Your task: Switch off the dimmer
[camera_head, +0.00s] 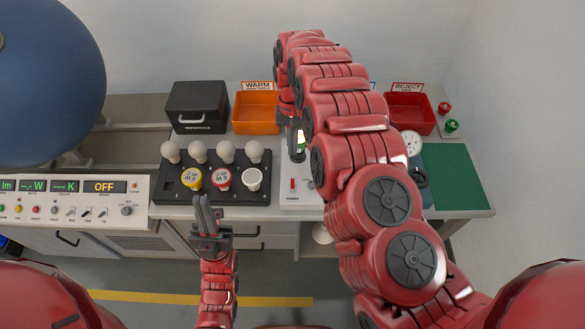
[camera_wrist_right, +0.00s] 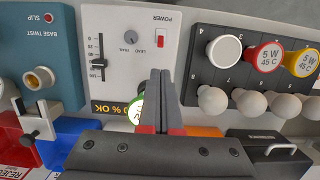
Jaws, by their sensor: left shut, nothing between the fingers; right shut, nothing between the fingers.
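The white control panel (camera_wrist_right: 125,20) fills the upper middle of the right wrist view. It carries a slider (camera_wrist_right: 99,62) with a scale, a small grey knob (camera_wrist_right: 131,37) and a red switch (camera_wrist_right: 160,39) marked POWER. A black display (camera_wrist_right: 112,107) below them is partly hidden and reads "% OK" at its end. In the head view the panel's front (camera_head: 292,201) and red switch (camera_head: 292,184) show left of my right arm. My right gripper (camera_wrist_right: 165,75) is shut and empty, its tips over the panel below the switch. My left gripper (camera_head: 205,203) is shut and empty before the black bulb rack.
The black rack (camera_head: 240,197) holds several white bulbs and coloured caps. Behind stand a black case (camera_head: 198,107), an orange WARM bin (camera_head: 256,113) and a red REJECT bin (camera_head: 411,112). A green mat (camera_head: 455,178) lies right. A meter panel (camera_head: 80,188) reading OFF stands left.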

